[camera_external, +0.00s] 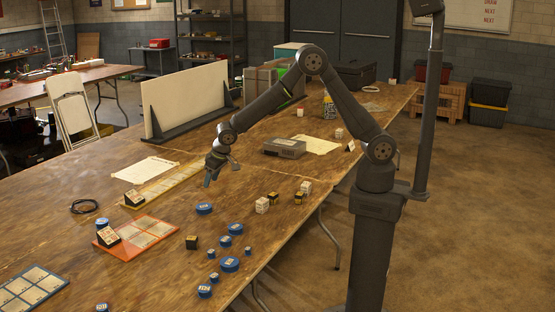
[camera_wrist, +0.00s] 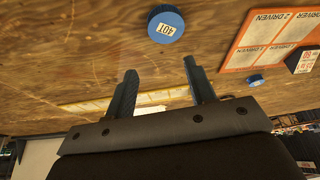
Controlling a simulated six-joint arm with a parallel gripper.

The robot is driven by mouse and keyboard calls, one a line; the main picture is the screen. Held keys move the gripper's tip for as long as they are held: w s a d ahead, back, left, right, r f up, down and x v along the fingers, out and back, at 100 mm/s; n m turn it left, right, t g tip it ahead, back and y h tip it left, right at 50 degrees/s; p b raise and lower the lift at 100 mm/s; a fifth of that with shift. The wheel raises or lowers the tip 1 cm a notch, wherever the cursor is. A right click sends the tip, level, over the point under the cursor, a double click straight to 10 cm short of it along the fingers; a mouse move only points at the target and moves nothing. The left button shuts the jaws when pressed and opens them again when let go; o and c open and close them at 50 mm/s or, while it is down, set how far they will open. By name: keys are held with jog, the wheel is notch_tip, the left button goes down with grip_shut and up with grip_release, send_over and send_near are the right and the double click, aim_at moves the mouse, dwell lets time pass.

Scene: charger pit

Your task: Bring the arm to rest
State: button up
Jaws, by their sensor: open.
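My gripper (camera_external: 215,172) hangs over the wooden table (camera_external: 160,225) at the end of my bent arm, in the external view. It also shows in the wrist view (camera_wrist: 160,85), with its two fingers apart and nothing between them. It is above the tabletop, a little right of the long yellow-edged board (camera_external: 178,183). A blue round piece (camera_wrist: 166,24) marked 401 lies on the table beyond the fingertips in the wrist view.
Several blue discs (camera_external: 229,264) and small black and white cubes (camera_external: 262,205) lie along the near table edge. An orange-edged board (camera_external: 137,237) lies left. A grey box (camera_external: 284,147) and an upright white panel (camera_external: 187,98) stand farther back. Bare wood separates these groups.

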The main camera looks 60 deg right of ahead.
jog(key=s+d+m+g+h, duration=0.1)
jog(key=d+m, duration=0.8)
jog(key=d, duration=2.9)
jog(key=shift+s+d+m+h, duration=0.15)
jog(key=shift+s+m+h, duration=0.25)
jog(key=shift+s+h, duration=0.6)
jog(key=shift+w, duration=0.25)
